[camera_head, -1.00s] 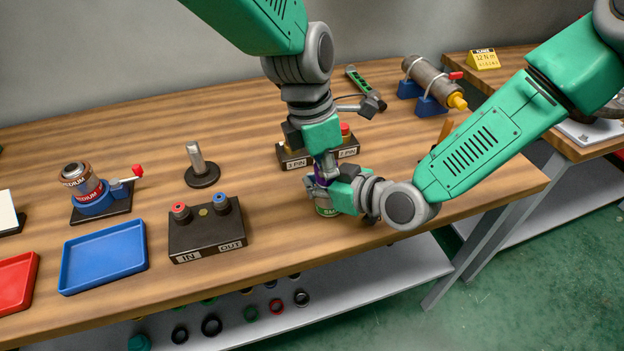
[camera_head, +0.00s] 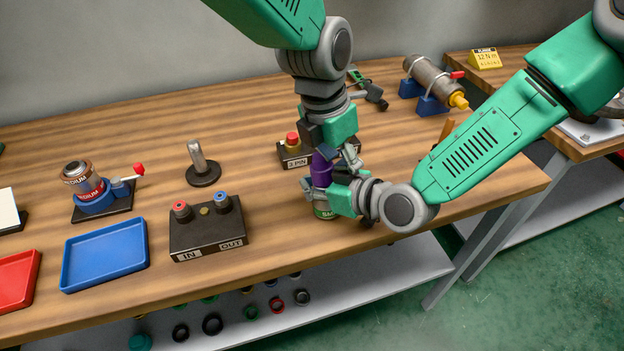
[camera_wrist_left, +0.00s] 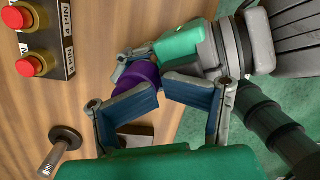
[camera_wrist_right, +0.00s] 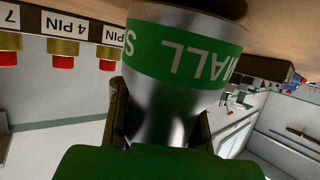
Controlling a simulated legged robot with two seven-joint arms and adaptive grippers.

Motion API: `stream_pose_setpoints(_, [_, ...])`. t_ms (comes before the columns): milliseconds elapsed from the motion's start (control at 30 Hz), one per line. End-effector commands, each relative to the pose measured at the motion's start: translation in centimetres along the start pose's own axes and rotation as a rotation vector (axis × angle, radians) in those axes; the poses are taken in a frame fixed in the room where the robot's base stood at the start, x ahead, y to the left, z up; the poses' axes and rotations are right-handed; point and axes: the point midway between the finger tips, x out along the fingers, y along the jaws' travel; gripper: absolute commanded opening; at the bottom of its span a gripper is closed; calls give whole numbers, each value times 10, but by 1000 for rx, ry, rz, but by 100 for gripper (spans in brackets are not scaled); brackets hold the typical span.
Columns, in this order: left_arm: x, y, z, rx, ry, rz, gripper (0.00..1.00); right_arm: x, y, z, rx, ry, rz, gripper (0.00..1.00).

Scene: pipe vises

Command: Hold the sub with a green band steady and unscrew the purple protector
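The sub with a green band (camera_head: 325,212) stands upright near the table's front edge. Its band and metal neck fill the middle of the right wrist view (camera_wrist_right: 185,55). My right gripper (camera_head: 322,190) is shut around the neck, one finger on each side. The purple protector (camera_head: 321,170) sits above the right gripper, over the sub; its joint with the sub is hidden. My left gripper (camera_head: 328,150) is just above the protector, fingers apart and empty. In the left wrist view the protector (camera_wrist_left: 138,76) shows beyond the open fingers.
A pin block with red caps (camera_head: 293,152) stands behind the left gripper. The IN/OUT block (camera_head: 207,232) and a metal post on a round base (camera_head: 200,165) are to the left. A blue tray (camera_head: 105,255) lies farther left. A clamped cylinder (camera_head: 432,78) is at the back right.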

Motion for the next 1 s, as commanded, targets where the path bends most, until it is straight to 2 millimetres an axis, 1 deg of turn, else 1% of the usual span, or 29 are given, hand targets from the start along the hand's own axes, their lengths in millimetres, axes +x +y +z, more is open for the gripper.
stream_pose_setpoints(33, [-14,-22,12,87,0,88,32,0,3,1,1,-1,7,0])
stream_pose_setpoints(233, [-14,-22,11,88,2,88,32,-1,6,0,2,1,12,0])
stream_pose_setpoints(333, [-14,-22,9,128,5,80,32,-1,7,0,3,1,14,0])
stream_pose_setpoints(600, [-16,-23,-1,445,24,25,32,-1,8,0,3,2,16,0])
stream_pose_setpoints(767, [-17,-23,-3,526,26,11,32,-1,8,0,3,1,15,0])
stream_pose_setpoints(833, [-17,-23,-6,590,28,0,32,-1,7,0,3,1,15,0])
stream_pose_setpoints(1000, [-19,-20,-14,810,40,-39,32,-1,6,0,3,1,13,0])
